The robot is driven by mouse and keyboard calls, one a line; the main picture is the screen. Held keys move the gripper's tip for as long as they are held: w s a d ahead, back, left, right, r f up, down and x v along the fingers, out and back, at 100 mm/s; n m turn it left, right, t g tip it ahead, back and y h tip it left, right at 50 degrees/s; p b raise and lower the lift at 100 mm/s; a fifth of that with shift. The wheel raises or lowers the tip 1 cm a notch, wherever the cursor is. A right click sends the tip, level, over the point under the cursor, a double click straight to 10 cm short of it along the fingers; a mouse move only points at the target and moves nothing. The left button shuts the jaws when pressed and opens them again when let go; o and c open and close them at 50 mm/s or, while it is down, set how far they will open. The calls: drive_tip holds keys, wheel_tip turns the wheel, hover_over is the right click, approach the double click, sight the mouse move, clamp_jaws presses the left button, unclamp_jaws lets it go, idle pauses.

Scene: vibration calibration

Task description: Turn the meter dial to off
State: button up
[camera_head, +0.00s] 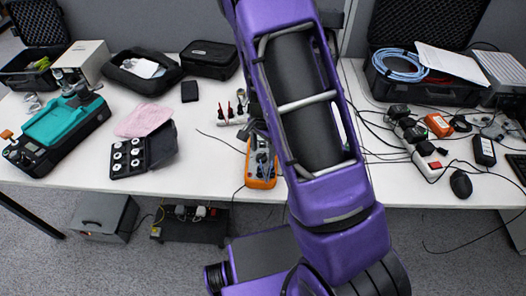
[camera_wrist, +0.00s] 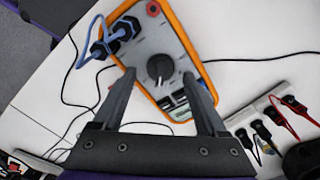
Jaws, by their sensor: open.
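The meter (camera_wrist: 140,40) has a grey face and an orange rim, and lies on the white table. Its round black dial (camera_wrist: 160,67) is on the middle of its face. In the head view the meter (camera_head: 262,183) shows partly beside my purple arm, which covers some of it. My gripper (camera_wrist: 158,85) is open in the wrist view, with one finger on either side of the dial's lower side. I cannot tell whether either finger touches the meter. Blue and black plugs (camera_wrist: 112,37) sit in the meter's sockets. The dial's marks are too small to read.
A white power strip (camera_wrist: 255,120) with black and red leads lies right of the meter. Thin black cables cross the table around it. Left on the table are a black case of white knobs (camera_head: 127,157) and a teal-topped device (camera_head: 62,122).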

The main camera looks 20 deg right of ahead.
drive_tip(key=shift+f, duration=0.2)
clamp_jaws()
idle(0.3)
drive_tip(key=shift+n, duration=0.4)
drive_tip(key=n+b, duration=0.1)
drive_tip(key=n, duration=0.2)
drive_tip(key=shift+w+b, duration=0.1)
drive_tip(key=shift+b, duration=0.25)
drive_tip(key=shift+a+n+b, duration=0.15)
drive_tip(key=shift+n+b, duration=0.35)
drive_tip(key=shift+n, duration=1.5)
